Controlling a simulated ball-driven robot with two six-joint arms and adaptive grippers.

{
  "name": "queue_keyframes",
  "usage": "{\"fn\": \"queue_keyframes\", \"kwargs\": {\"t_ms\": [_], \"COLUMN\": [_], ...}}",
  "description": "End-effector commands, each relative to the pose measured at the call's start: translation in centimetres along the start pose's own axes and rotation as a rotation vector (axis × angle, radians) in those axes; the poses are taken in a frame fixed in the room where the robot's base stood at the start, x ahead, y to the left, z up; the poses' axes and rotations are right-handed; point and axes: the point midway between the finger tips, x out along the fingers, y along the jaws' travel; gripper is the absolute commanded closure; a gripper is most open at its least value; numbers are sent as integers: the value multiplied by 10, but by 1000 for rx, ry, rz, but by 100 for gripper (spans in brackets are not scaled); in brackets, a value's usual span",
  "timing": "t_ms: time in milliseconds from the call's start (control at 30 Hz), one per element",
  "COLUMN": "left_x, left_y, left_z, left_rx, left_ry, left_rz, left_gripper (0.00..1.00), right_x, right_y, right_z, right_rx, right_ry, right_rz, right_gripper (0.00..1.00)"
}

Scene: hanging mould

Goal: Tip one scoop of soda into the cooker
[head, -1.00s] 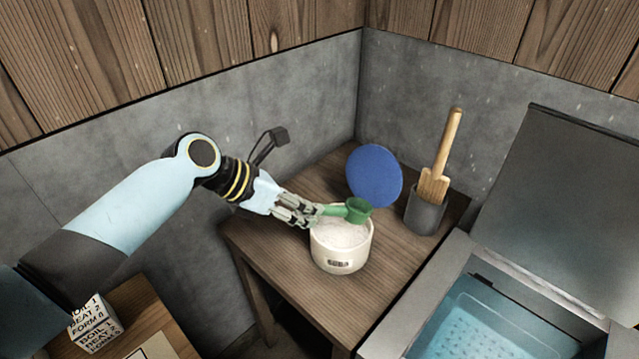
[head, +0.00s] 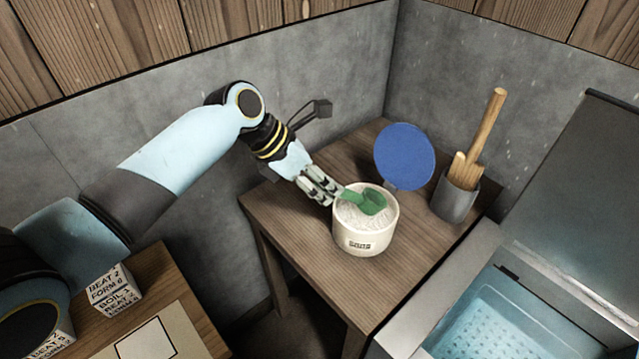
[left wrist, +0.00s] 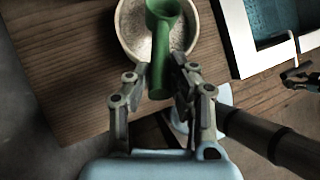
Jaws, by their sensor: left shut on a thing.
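My left gripper (head: 332,190) is shut on the handle of a green scoop (head: 372,201). The scoop's bowl is over the mouth of a cream tub (head: 366,240) of white powder with a dark label; I cannot tell whether it touches the powder. The left wrist view shows the scoop (left wrist: 161,40) between the fingers and over the tub (left wrist: 128,30). The scoop's contents are not clear. An open-lidded basin (head: 480,300) with a teal inside stands at lower right. A small dark gripper-like shape (left wrist: 298,78) shows at the left wrist view's right edge.
A blue disc (head: 404,157) stands tilted behind the tub. A grey pot (head: 455,200) with wooden tools is to its right. Lettered blocks (head: 117,290) sit on a lower-left table. Grey walls close off the back. The table's front is clear.

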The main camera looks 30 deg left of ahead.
Motion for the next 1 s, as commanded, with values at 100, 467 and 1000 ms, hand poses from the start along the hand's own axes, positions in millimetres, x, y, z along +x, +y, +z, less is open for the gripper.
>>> {"fn": "queue_keyframes", "kwargs": {"t_ms": [100, 467, 1000], "left_x": [10, 34, 40], "left_y": [1, 5, 6], "left_z": [-5, -17, -20], "left_rx": [-2, -1, 0], "left_ry": [-1, -1, -2], "left_rz": [-1, -1, 0], "left_gripper": [100, 100, 100], "right_x": [4, 14, 16], "right_y": [-3, -10, -4], "right_z": [-1, 0, 0], "right_rx": [1, 4, 1], "right_ry": [3, 3, 2], "right_rz": [-3, -10, -2], "right_gripper": [60, 60, 60]}}
